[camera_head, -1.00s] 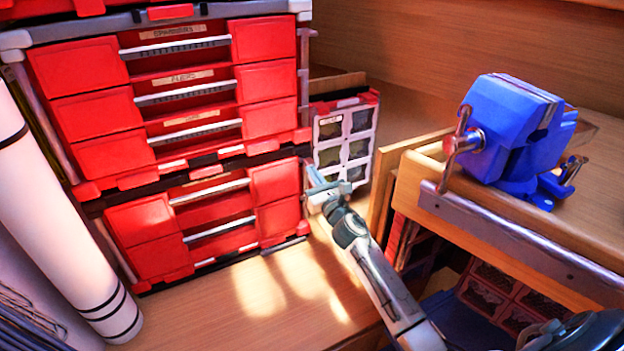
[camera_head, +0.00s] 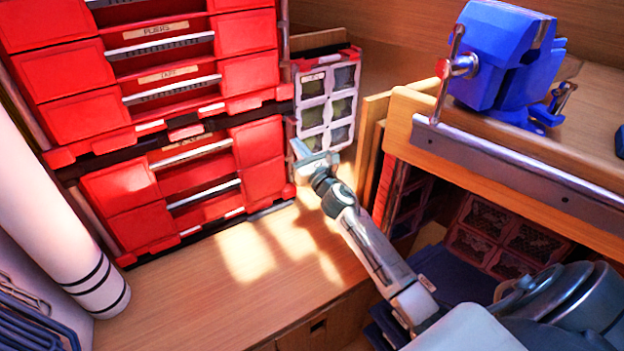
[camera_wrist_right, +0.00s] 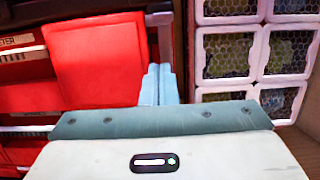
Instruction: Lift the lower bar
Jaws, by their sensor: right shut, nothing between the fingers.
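The red drawer case stands at the left of the head view, with pale bars across its drawers. Its lower unit (camera_head: 260,160) has two such bars, and the lower bar (camera_head: 203,194) spans between the red side blocks. The bar looks level and lies left of my right gripper (camera_head: 300,150). That gripper is shut and empty, beside the lower unit's right edge and apart from the bar. In the right wrist view, the closed pale fingers (camera_wrist_right: 158,86) are in front of the gap between a red block (camera_wrist_right: 100,62) and the organizer. My left gripper is out of view.
A small-drawer organizer (camera_head: 328,105) stands right of the case. A blue vise (camera_head: 508,60) sits on a wooden bench (camera_head: 590,185) at the right. A white roll (camera_head: 60,215) stands at the left. The sunlit wooden surface (camera_head: 230,285) in front is clear.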

